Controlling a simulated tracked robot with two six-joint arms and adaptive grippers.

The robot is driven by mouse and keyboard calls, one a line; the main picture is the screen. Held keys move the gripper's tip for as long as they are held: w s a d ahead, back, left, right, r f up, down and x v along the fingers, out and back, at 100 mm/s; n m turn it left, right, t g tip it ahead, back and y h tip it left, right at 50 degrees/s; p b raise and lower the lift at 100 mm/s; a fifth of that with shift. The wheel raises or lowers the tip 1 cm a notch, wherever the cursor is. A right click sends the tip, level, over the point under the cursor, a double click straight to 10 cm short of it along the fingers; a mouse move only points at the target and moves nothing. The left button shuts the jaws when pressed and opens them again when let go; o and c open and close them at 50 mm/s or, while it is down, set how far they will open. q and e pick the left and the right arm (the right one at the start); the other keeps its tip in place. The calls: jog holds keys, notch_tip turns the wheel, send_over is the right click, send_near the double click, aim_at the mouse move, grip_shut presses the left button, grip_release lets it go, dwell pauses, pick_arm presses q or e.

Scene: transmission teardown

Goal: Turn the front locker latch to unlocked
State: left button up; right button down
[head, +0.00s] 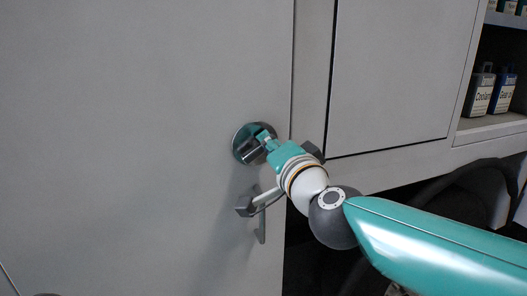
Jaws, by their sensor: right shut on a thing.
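The front locker (140,120) is a large grey door filling the left and middle of the head view. Its latch (242,142) is a round, shiny dark metal disc near the door's right edge. My right gripper (262,139) reaches in from the lower right and is shut on the latch. The gripper and wrist hide the middle and right part of the latch, so I cannot tell which way it is turned. My left gripper is not in view.
A door handle (262,228) sticks out just below the latch, close to my right wrist. A grey cabinet (400,70) stands to the right. Labelled bottles (480,97) stand on an open shelf at the far right.

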jog(key=shift+a+f+m+b, duration=0.1)
jog(key=shift+f+m+b, duration=0.25)
jog(key=shift+m, duration=0.65)
jog(key=shift+d+f+m+b, duration=0.1)
jog(key=shift+f+m+b, duration=0.3)
jog(key=shift+m, duration=0.6)
jog(key=shift+a+f+m+b, duration=0.15)
jog(key=shift+m+b, duration=0.35)
jog(key=shift+m, duration=0.5)
jog(key=c, duration=1.1)
grip_release()
jog(key=shift+w+r+m, duration=0.1)
jog(key=shift+m, duration=0.2)
jog(key=shift+r, duration=0.1)
jog(key=shift+d, duration=0.2)
jog(key=v, duration=1.2)
